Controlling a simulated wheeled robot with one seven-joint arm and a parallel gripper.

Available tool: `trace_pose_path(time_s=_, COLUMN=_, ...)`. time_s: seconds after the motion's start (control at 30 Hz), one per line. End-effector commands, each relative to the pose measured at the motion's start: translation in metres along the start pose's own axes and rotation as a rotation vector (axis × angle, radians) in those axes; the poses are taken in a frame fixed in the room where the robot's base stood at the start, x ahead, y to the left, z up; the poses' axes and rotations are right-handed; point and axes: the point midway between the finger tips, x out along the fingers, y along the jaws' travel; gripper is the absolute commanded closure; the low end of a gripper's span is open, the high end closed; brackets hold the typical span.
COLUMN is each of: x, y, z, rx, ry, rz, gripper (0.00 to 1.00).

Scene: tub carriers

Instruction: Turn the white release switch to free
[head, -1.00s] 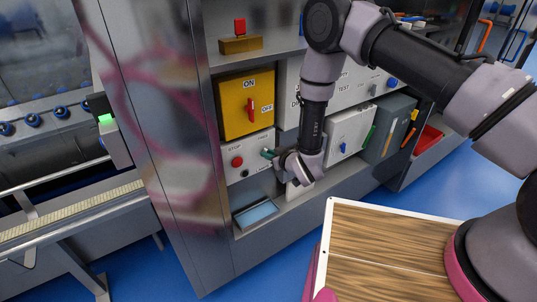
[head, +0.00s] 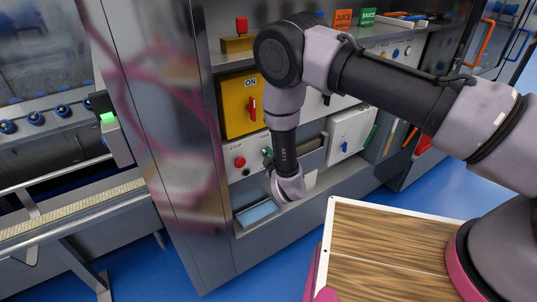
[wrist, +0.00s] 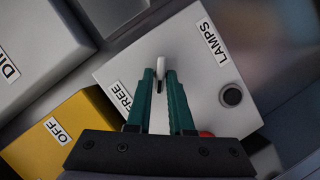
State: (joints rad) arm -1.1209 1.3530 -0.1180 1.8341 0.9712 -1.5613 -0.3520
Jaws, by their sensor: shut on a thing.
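The white release switch (wrist: 161,64) shows in the wrist view between the tips of my teal fingers. My gripper (wrist: 160,76) is shut on it, and its lower part is partly hidden by the fingers. The switch sits on a light grey panel (wrist: 185,58). The FREE label (wrist: 121,96) is to the lower left of the switch in this view. In the head view my gripper (head: 267,155) is at the right side of the white panel (head: 230,153), and the switch is hidden there.
A red button (wrist: 207,134), a black button (wrist: 231,95) and a LAMPS label (wrist: 215,42) are close by. A yellow ON/OFF box (head: 233,116) with a red handle is above the panel. A blue-lined tray (head: 257,214) lies below on the ledge.

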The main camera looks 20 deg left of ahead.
Motion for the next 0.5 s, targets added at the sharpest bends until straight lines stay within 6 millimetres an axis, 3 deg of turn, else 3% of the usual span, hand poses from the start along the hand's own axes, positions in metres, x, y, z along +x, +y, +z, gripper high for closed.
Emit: trace_pose_path(time_s=0.5, x=-0.0002, y=-0.0022, z=0.0001, rx=-0.149, ry=0.001, rz=0.06, gripper=1.0)
